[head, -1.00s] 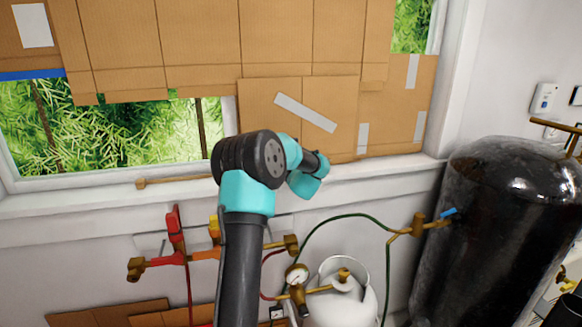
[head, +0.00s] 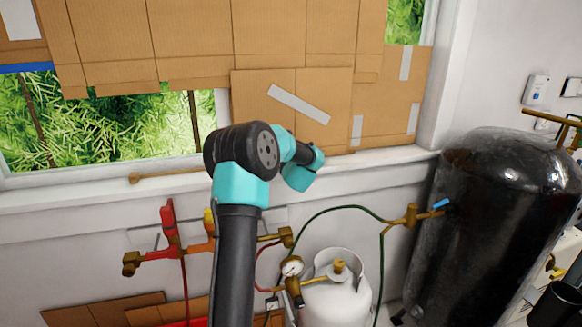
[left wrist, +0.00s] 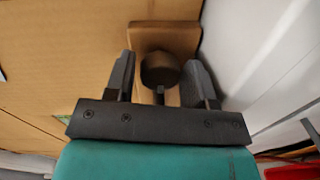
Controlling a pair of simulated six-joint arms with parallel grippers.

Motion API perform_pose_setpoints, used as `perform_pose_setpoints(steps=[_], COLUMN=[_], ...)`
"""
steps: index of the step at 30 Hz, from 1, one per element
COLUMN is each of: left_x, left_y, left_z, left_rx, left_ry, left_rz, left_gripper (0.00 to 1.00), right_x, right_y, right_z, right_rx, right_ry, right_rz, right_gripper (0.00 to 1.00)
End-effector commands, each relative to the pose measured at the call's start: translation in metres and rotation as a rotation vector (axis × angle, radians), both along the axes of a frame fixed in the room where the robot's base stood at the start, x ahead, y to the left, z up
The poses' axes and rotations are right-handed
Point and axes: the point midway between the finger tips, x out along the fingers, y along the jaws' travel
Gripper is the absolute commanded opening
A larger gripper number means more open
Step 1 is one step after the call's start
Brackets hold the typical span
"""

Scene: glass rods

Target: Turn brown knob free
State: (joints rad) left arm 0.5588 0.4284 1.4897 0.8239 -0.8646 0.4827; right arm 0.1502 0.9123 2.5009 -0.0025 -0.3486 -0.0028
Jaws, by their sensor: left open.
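A brown knob (left wrist: 160,70) with a rounded, dark face shows in the left wrist view, in front of a lighter brown block (left wrist: 165,35). My left gripper (left wrist: 161,60) is open, with one dark finger on each side of the knob. I cannot tell whether the fingers touch it. In the head view my left arm rises from the bottom middle, and its teal end (head: 300,176) is near the window sill; the fingertips and the knob between them are hidden there. My right gripper is not in view.
A red and brass valve set (head: 170,245), a gauge (head: 291,266) and a white gas tank (head: 335,300) are below the sill. A green hose (head: 340,209) leads to a large black tank (head: 495,220) at right. Cardboard (head: 300,100) covers much of the window. A wooden rod (head: 165,178) lies along the sill.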

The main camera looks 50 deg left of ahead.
Motion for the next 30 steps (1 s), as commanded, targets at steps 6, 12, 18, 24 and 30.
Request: perform_pose_setpoints(steps=[6,12,18,24,30], left_x=[-0.009,-0.022,-0.036,-0.050,-0.060], left_y=[-0.022,-0.057,-0.093,-0.128,-0.152], left_z=[0.002,0.004,0.006,0.008,0.009], left_rx=[0.000,0.000,-0.001,0.000,0.000], left_ry=[0.001,0.001,-0.001,0.000,0.000], left_rz=[-0.002,-0.003,-0.002,-0.003,-0.002], left_gripper=[0.50,0.50,0.50,0.50,0.50], right_x=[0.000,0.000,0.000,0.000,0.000], right_y=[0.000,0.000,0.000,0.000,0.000], right_z=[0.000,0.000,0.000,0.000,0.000], right_rx=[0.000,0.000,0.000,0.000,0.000], right_ry=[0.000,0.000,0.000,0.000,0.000], right_rz=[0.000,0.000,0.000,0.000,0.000], right_gripper=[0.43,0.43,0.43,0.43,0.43])
